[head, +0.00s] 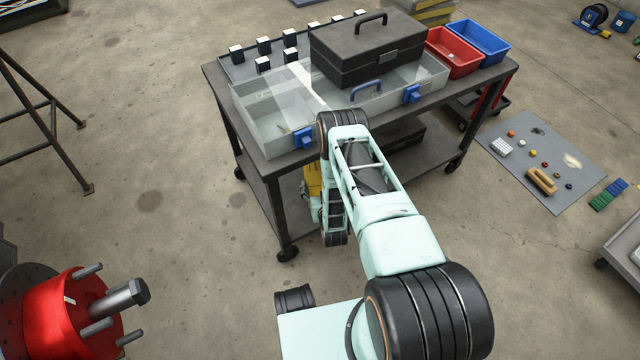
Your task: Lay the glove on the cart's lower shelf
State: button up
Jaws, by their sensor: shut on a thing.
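A yellow thing, likely the glove (313,181), shows as a narrow strip just left of my arm, at the cart's near side. My arm hides most of it, so I cannot tell whether it touches the shelf. The grey cart (225,92) stands at the centre, and its lower shelf (268,187) shows bare at the left, below the top. My arm reaches to the cart's near edge and bends down in front of it.
The cart top bears clear bins (265,122), a black toolbox (367,52) and red (454,60) and blue (484,42) trays. A dark box (405,140) sits on the lower shelf at the right. A grey mat (540,165) with small items lies right. Floor left of the cart is free.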

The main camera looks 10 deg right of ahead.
jog(key=shift+w+f, duration=0.15)
notch_tip(320, 180, down, 6)
jog(key=b, duration=0.5)
jog(key=shift+f, duration=0.25)
jog(key=shift+f, duration=0.55)
jog(key=o, duration=1.3)
notch_tip(320, 180, up, 10)
